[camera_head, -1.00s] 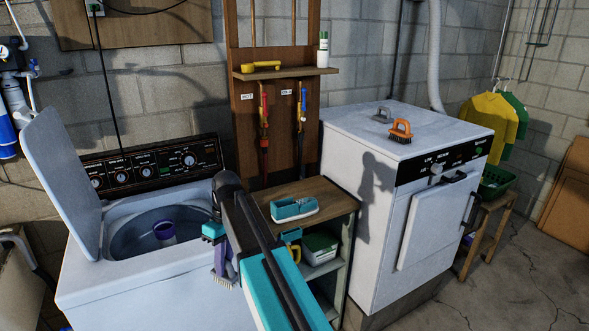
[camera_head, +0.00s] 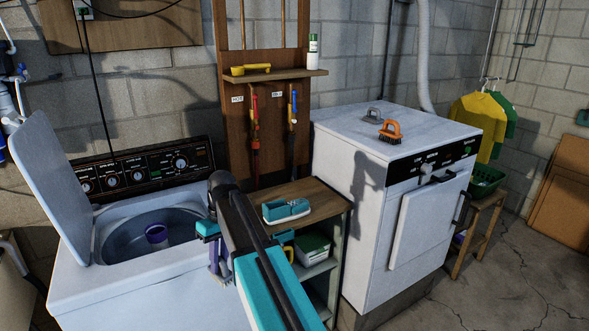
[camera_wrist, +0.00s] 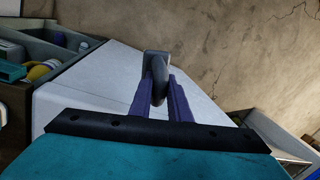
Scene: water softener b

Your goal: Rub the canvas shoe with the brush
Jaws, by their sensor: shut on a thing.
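The canvas shoe (camera_head: 286,210), teal with a white sole, sits on the wooden top of the shelf unit between the two machines. My gripper (camera_head: 216,262) is left of the shoe and lower in the picture, in front of the washer. In the wrist view, its purple fingers (camera_wrist: 160,95) are shut on a grey-handled brush (camera_wrist: 156,65). In the head view, the brush's pale bristles point down, and my arm hides part of it. The brush is apart from the shoe.
The white dryer (camera_head: 345,235) stands right, with an orange-handled brush (camera_head: 390,132) and a grey-handled item (camera_head: 374,114) on top. The shelf unit's wooden top (camera_head: 325,203) has bare room beside the shoe.

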